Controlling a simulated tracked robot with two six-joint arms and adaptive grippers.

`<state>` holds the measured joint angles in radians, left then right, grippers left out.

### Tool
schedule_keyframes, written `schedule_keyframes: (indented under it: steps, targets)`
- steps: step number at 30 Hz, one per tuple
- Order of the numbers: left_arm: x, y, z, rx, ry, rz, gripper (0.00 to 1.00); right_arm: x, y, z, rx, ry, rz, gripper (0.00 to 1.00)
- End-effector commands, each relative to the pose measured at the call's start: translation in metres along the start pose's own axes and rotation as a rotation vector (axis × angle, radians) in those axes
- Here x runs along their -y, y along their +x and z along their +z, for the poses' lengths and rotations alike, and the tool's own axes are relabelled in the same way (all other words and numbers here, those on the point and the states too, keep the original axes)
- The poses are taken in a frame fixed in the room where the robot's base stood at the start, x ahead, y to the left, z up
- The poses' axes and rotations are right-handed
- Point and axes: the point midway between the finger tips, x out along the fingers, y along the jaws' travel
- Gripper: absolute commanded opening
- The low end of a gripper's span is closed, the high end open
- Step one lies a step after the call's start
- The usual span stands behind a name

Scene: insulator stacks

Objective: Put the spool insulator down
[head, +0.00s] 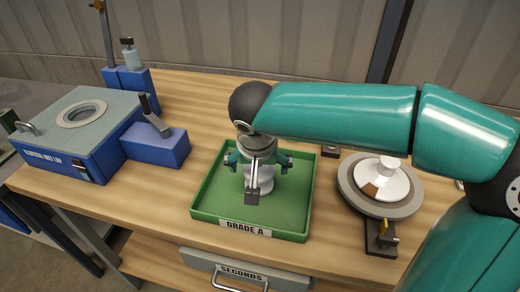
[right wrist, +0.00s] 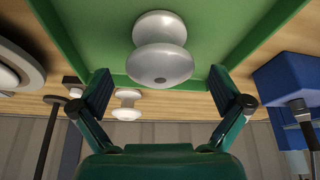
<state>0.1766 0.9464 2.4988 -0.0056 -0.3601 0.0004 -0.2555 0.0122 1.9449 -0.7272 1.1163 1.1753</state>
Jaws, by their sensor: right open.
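The white spool insulator (head: 265,186) stands in the green GRADE A tray (head: 202,212), partly hidden in the head view by my right gripper (head: 258,166). In the right wrist view, the spool (right wrist: 160,50) shows two rounded flanges and a narrow waist, with green tray floor around it. My right gripper (right wrist: 161,92) is open. Its two fingers are spread wide on either side, with a clear gap between them and the spool. The exact contact of the spool's base with the tray is hard to see. My left gripper is out of view.
A grey round stand (head: 349,190) with a white insulator (head: 392,182) is right of the tray. A blue test box (head: 112,147) stands at the left. A SECONDS drawer (head: 238,273) is below the front edge. A small white insulator (right wrist: 126,105) shows beyond the tray.

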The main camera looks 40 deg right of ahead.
Motion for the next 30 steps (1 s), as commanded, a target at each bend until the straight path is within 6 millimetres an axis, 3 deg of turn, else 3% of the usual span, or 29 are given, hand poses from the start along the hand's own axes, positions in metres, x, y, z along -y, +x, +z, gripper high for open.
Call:
schedule_keyframes:
  steps: [6, 12, 18, 30]
  targets:
    - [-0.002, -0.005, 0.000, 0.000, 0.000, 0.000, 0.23, 0.001, -0.048, -0.001, -0.004, -0.001, -0.005, 1.00]
    - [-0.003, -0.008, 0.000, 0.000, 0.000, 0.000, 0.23, 0.001, -0.079, -0.001, -0.002, -0.001, -0.003, 1.00]
    - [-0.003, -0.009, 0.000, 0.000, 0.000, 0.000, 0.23, 0.000, -0.091, 0.000, 0.000, 0.000, -0.002, 1.00]
    - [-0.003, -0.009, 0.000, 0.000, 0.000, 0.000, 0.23, -0.001, -0.090, 0.000, 0.000, 0.001, 0.000, 1.00]
